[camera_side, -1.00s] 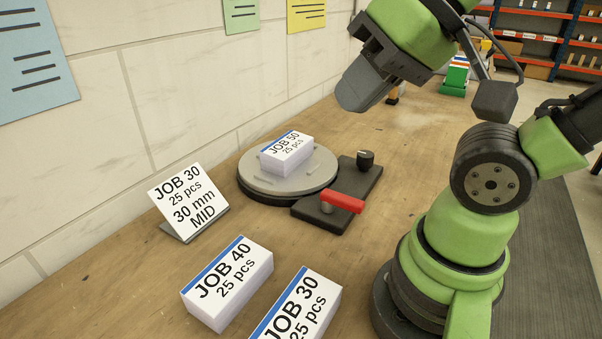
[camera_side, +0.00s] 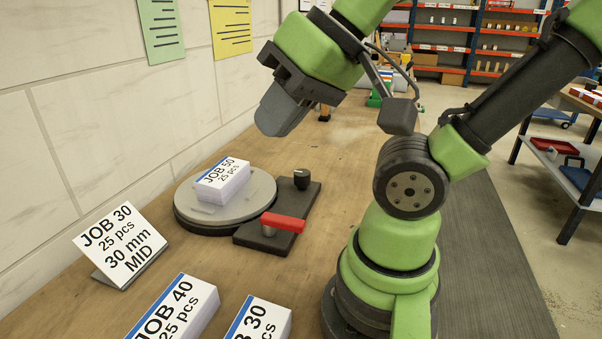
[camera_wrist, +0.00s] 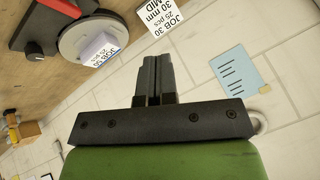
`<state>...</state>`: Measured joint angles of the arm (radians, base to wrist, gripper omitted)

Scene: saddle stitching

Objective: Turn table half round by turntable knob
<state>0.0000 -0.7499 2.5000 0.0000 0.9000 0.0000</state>
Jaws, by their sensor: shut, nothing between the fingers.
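The turntable (camera_side: 258,198) is a round grey disc on a dark base. A white block labelled JOB 50 (camera_side: 222,180) lies on it. A black knob (camera_side: 302,179) stands on the dark plate to its right, near a red-handled lever (camera_side: 284,221). In the wrist view the disc (camera_wrist: 72,42), black knob (camera_wrist: 33,48) and red handle (camera_wrist: 62,8) show at upper left. My gripper (camera_side: 268,126) is shut and empty, held in the air above and beyond the turntable, apart from the knob; its closed fingers (camera_wrist: 152,62) show in the wrist view.
A JOB 30 sign (camera_side: 120,244) stands left of the turntable. White blocks JOB 40 (camera_side: 178,312) and JOB 30 (camera_side: 260,320) lie in front. The tiled wall (camera_side: 60,140) is close on the left. Bare wood lies right of the plate.

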